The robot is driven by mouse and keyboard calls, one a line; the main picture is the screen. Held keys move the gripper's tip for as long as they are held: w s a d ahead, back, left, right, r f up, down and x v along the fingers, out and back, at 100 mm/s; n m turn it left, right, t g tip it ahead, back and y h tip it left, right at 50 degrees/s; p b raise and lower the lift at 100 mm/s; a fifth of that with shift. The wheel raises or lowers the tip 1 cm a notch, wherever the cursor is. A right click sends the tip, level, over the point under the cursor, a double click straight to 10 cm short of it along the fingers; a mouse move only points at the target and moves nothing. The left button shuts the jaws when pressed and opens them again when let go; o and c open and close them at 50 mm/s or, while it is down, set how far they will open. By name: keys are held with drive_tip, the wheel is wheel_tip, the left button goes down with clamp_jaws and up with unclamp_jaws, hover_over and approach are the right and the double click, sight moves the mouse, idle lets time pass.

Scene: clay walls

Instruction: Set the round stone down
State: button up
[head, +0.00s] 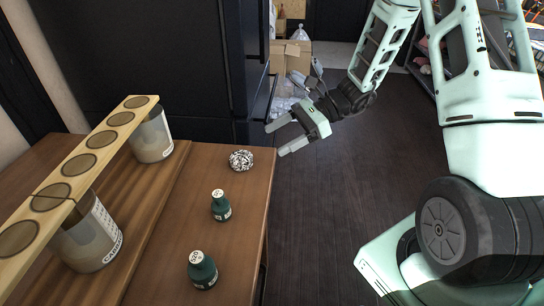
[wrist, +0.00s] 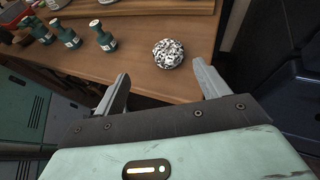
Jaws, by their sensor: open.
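The round stone (head: 241,160) is a black-and-white speckled ball resting on the wooden counter near its far right corner. In the wrist view the stone (wrist: 168,54) sits on the counter beyond the fingertips, between their lines. My gripper (head: 280,138) is open and empty, to the right of the stone and past the counter's edge in the head view. In the wrist view both fingers of my gripper (wrist: 160,82) are spread wide, with a visible gap to the stone.
A raised wooden rack (head: 79,172) with round holes and large jars (head: 152,135) are at the left. Dark cabinets stand behind. Cardboard boxes (head: 290,56) are on the floor beyond.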

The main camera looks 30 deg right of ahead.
drive_tip(key=s+a+r+n+g+h, duration=0.1)
drive_tip(key=s+a+r+n+h, duration=0.1)
drive_tip(key=s+a+n+h, duration=0.2)
drive_tip(key=s+a+r+n+h, duration=0.2)
drive_tip(key=s+a+n+h, duration=0.2)
drive_tip(key=s+n, duration=0.7)
drive_tip(key=s+a+r+n+g+h, duration=0.1)
drive_tip(key=s+a+n+h, duration=0.3)
drive_tip(key=s+a+n, duration=0.4)
drive_tip(key=r+n, duration=0.1)
drive_tip(key=n, duration=0.3)
drive_tip(key=shift+s+r+n+g, duration=0.25)
drive_tip(key=shift+n+g, duration=0.05)
drive_tip(key=shift+n, duration=0.1)
wheel_tip(320, 180, up, 16)
drive_tip(key=p, duration=1.6)
